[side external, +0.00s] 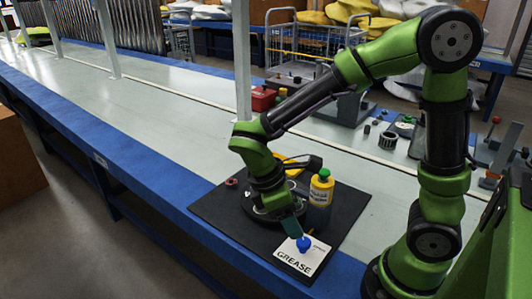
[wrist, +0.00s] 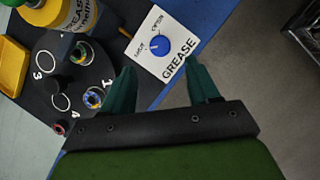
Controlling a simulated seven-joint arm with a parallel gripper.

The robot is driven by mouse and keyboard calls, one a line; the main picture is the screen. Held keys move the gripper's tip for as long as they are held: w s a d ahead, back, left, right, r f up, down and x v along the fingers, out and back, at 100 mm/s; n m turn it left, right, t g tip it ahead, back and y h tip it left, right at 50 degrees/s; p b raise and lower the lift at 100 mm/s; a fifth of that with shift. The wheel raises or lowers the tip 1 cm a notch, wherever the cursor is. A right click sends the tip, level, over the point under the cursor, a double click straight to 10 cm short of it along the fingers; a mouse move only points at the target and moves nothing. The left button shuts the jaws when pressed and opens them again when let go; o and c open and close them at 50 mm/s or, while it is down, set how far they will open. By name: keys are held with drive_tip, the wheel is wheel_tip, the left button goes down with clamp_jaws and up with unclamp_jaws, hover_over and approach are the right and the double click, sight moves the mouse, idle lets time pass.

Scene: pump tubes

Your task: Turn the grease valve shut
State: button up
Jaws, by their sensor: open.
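The grease valve is a blue knob (side external: 304,243) on a white plate (side external: 292,262) lettered GREASE, at the front edge of the black mat. In the wrist view the knob (wrist: 159,46) is between two small labels that look like OPEN and SHUT. Which label it points to is too small to tell. My gripper (side external: 294,233) points down just beside the knob. In the wrist view my gripper (wrist: 161,68) is open and empty, with its teal fingers spread apart and the knob ahead of the gap. No finger visibly grips the knob.
A dark round plate (wrist: 66,72) with numbered tube ports lies left of the knob. A yellow bottle with a green cap (side external: 321,190) stands behind the gripper. A yellow tray (wrist: 12,65) is at the wrist view's left. Blue table edge (side external: 190,190) runs along the front.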

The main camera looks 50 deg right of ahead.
drive_tip(key=v, duration=0.9)
drive_tip(key=shift+r, duration=0.2)
drive_tip(key=shift+w, duration=0.1)
drive_tip(key=s+d+r+m+t+y, duration=0.3)
drive_tip(key=s+d+m+t+y, duration=0.1)
drive_tip(key=m+t, duration=0.6)
drive_tip(key=d+m+y, duration=0.1)
drive_tip(key=d+m, duration=0.1)
drive_tip(key=m, duration=0.1)
drive_tip(key=shift+r, duration=0.25)
